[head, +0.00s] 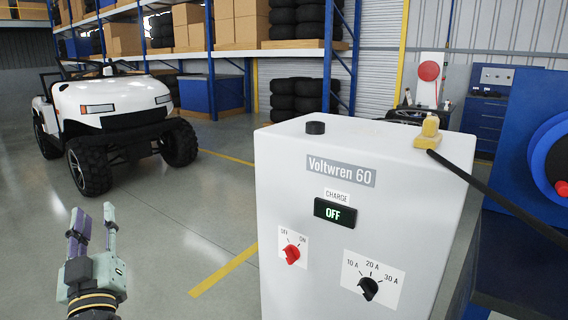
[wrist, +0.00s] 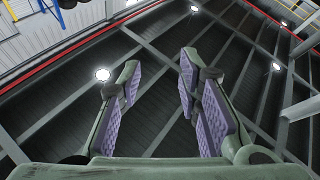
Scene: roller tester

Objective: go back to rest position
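My gripper (head: 93,222) is at the lower left in the head view, raised with its fingers pointing up. It stands over open floor, left of and apart from the white charger box (head: 284,188) labelled "Voltwren 60". In the wrist view my gripper (wrist: 158,70) shows two purple-padded fingers spread apart with nothing between them. The charger's display (head: 335,212) reads "OFF". Below it are a red off/on knob (head: 291,254) and a black current knob (head: 369,288). The exact settings of both knobs are hard to tell.
A yellow plug (head: 429,132) with a black cable (head: 500,208) sits on the charger's top right. A white buggy (head: 110,110) stands at the back left. Blue machinery (head: 530,110) is at the right. The floor between buggy and charger is clear. The wrist view faces the ceiling.

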